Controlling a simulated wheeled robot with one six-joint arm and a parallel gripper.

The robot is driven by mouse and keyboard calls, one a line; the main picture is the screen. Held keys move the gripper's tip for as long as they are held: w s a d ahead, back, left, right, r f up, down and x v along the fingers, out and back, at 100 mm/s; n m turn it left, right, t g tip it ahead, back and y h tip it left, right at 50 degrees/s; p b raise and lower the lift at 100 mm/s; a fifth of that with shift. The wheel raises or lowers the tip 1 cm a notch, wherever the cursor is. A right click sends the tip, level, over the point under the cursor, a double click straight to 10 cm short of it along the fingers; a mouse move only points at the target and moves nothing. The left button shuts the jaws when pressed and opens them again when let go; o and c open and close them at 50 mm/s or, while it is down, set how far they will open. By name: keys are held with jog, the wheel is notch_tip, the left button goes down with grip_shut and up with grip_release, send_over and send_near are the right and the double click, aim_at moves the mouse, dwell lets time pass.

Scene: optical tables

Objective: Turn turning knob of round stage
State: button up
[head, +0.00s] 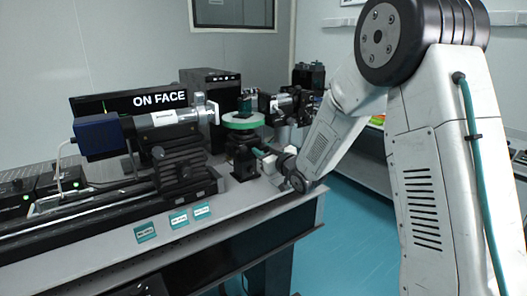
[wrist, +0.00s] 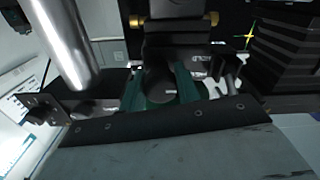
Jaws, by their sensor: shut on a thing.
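The round stage (head: 243,120) has a pale disc with a green rim and stands on a dark mount on the optical table (head: 238,195). My gripper (head: 261,153) reaches in from the right, just below the disc at the mount's side. In the wrist view my gripper (wrist: 160,87) has two teal fingers shut on the dark, round turning knob (wrist: 159,88), one finger on each side. The knob is not clearly visible in the head view.
A blue and silver laser-like device (head: 165,118) on a black stage stands left of the round stage. A black optical mount (head: 290,105) stands close on the right. Three small labels (head: 178,218) lie near the table's front edge. A monitor reads "ON FACE".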

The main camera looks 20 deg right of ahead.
jog(key=o, duration=1)
jog(key=shift+s, duration=0.1)
jog(key=v, duration=0.7)
jog(key=shift+s, duration=0.3)
